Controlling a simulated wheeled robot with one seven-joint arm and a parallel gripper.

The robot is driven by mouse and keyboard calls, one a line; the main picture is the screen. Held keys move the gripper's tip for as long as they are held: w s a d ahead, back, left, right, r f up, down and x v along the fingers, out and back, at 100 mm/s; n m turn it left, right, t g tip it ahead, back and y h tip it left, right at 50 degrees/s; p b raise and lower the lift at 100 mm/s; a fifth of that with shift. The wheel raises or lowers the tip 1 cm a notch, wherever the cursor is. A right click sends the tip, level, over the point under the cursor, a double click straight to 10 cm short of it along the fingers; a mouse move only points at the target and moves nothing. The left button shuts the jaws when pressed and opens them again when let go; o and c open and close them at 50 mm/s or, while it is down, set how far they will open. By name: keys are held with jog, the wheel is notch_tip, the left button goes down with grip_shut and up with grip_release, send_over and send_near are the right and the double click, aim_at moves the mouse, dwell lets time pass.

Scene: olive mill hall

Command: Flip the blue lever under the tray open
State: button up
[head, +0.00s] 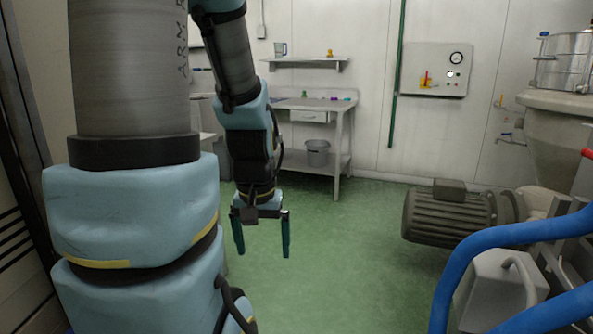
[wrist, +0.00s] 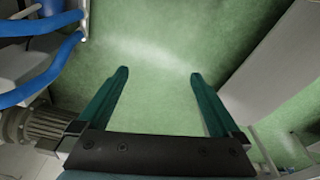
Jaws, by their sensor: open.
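My gripper (head: 263,250) hangs open and empty, fingers pointing down over the green floor, left of the picture's middle in the head view. In the wrist view its two dark teal fingers (wrist: 160,74) are spread with only floor between them. A small tap with a bluish handle (head: 507,136) sticks out at the right, by the big hopper; it is too small to tell whether it is the lever or how it is turned. I cannot make out a tray above it. The gripper is well away from it, to the left.
A grey motor (head: 447,214) and thick blue hoses (head: 500,240) stand at the right. A workbench (head: 341,108) with a bucket (head: 317,153) stands at the back wall, near a gauge panel (head: 434,69). The green floor (head: 345,240) between is clear.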

notch_tip(320, 180, up, 10)
jog(key=p, duration=0.7)
